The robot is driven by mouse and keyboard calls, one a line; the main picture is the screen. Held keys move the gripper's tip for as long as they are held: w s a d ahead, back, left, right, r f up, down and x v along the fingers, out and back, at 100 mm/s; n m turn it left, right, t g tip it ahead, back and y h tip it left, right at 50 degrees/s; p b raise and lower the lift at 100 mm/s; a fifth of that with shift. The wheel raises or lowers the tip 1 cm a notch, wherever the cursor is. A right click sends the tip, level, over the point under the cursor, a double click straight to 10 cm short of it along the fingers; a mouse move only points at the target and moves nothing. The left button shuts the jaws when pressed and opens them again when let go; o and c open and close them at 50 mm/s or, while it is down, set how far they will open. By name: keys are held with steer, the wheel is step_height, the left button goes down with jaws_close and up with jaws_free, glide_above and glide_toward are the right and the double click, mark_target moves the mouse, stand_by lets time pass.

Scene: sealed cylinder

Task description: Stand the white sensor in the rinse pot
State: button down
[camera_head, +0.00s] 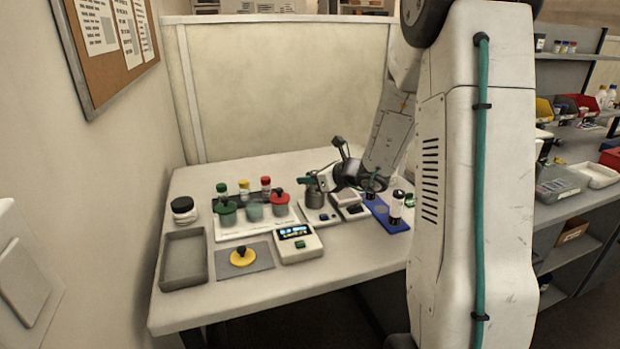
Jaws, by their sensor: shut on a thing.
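A white upright cylinder with dark ends (396,206), seemingly the white sensor, stands on a blue rack (391,226) at the right of the table. A grey metal pot (314,198) stands near the table's middle, directly below my gripper (309,181). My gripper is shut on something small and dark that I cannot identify. Three pots stand on a white tray (233,234): one with a green lid (227,213), an uncovered one (254,212) and one with a red lid (280,204). I cannot tell which pot is the rinse pot.
A yellow disc with a black knob (244,257) lies on a grey mat. A device with a lit screen (297,244) is beside it. An empty grey bin (184,257) and a black-lidded jar (183,210) are at left. Several capped bottles stand behind the pots.

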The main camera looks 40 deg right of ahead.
steer(key=c, duration=1.1)
jaws_free()
steer(key=shift+f, duration=0.1)
